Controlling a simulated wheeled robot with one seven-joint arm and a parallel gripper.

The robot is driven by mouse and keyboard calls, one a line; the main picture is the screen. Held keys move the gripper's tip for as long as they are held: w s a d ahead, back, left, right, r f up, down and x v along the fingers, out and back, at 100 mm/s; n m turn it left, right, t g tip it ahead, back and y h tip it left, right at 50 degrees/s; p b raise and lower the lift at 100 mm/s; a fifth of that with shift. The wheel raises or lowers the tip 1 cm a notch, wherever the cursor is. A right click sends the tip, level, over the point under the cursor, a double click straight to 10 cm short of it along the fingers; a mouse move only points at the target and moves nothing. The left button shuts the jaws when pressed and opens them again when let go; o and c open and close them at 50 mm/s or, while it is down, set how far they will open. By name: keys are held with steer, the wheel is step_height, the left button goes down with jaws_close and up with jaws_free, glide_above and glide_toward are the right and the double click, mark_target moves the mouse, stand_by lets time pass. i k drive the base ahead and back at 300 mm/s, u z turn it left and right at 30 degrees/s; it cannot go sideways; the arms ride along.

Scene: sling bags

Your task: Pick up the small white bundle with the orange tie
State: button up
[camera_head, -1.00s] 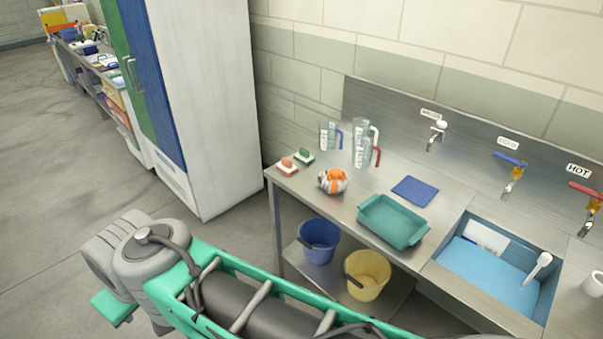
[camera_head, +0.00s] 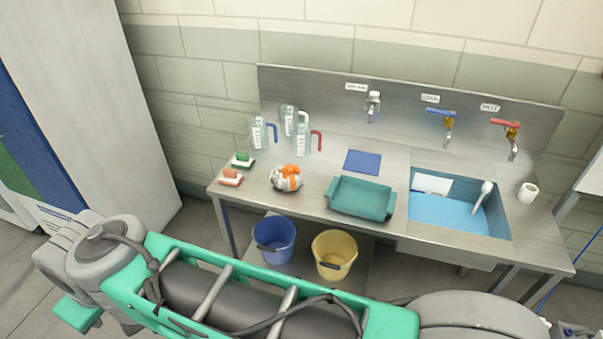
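The small white bundle with the orange tie (camera_head: 287,178) sits on the left part of the steel counter (camera_head: 310,200). It is a round white shape with orange bands over its top. It stands apart from the things around it. My green and grey arm crosses the bottom of the view, in front of the counter and well short of the bundle. My gripper cannot be made out in this view.
Left of the bundle are two brushes (camera_head: 230,177); behind it stand clear jugs (camera_head: 301,138). A teal tray (camera_head: 361,198) is to its right, near a blue mat (camera_head: 362,161) and the sink (camera_head: 455,213). Blue (camera_head: 273,240) and yellow (camera_head: 334,255) buckets stand below.

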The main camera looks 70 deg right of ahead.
mark_target(288, 177)
steer(key=z, duration=0.85)
steer(key=i, duration=0.7)
steer(key=z, duration=0.85)
steer(key=i, duration=0.55)
steer(key=z, duration=0.05)
